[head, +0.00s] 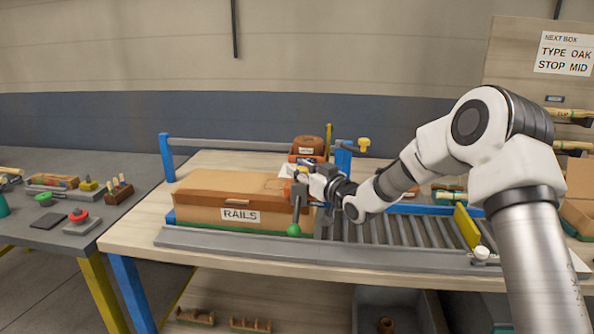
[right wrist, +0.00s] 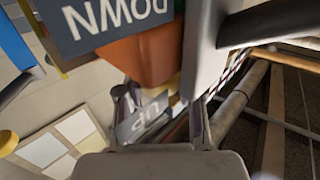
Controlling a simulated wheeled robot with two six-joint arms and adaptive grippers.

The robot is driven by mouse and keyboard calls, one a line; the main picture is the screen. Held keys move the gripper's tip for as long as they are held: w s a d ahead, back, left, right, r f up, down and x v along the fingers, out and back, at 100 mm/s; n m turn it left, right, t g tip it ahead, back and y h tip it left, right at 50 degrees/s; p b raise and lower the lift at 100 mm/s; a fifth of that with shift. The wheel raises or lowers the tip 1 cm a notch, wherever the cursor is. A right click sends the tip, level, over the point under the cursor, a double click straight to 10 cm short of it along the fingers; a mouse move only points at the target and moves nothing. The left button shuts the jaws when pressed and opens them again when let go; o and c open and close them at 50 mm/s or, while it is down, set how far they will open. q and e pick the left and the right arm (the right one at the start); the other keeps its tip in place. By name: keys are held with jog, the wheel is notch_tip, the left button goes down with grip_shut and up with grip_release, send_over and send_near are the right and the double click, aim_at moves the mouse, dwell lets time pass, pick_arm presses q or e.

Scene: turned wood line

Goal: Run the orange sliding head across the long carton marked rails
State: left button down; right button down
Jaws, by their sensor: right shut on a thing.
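The long carton (head: 235,192) marked RAILS lies closed on the bench, lengthwise, with brown tape on its top. The orange sliding head (head: 307,148) is at the carton's right end, with a brown roll on top. In the right wrist view the orange head (right wrist: 150,58) carries grey plates marked DOWN and UP. My right gripper (head: 312,183) reaches in from the right at the head. It is shut on a part of the head, mostly hidden between the fingers (right wrist: 163,112). A grey lever with a green knob (head: 294,230) hangs at the carton's front right. My left gripper is out of view.
A grey rail (head: 230,145) spans behind the carton between blue posts. A roller bed (head: 400,231) lies right of the carton, with a yellow plate (head: 467,227) across it. A side table (head: 60,215) with small tools stands left. A sign (head: 566,53) reads TYPE OAK, STOP MID.

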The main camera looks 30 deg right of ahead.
jog(key=shift+f, duration=0.2)
jog(key=c, duration=0.7)
grip_release()
jog(key=shift+s+d, duration=0.1)
jog(key=shift+d, duration=0.05)
jog(key=shift+c, duration=0.2)
jog(key=shift+s+d+r, duration=0.1)
jog(key=shift+d, duration=0.15)
jog(key=shift+a, duration=0.1)
jog(key=shift+s, duration=0.3)
jog(key=s, duration=0.3)
jog(key=s+d, duration=0.1)
jog(key=s, duration=0.3)
jog(key=s+d, duration=0.1)
jog(key=s, duration=0.3)
jog(key=shift+s+d, duration=0.1)
jog(key=shift+d, duration=0.1)
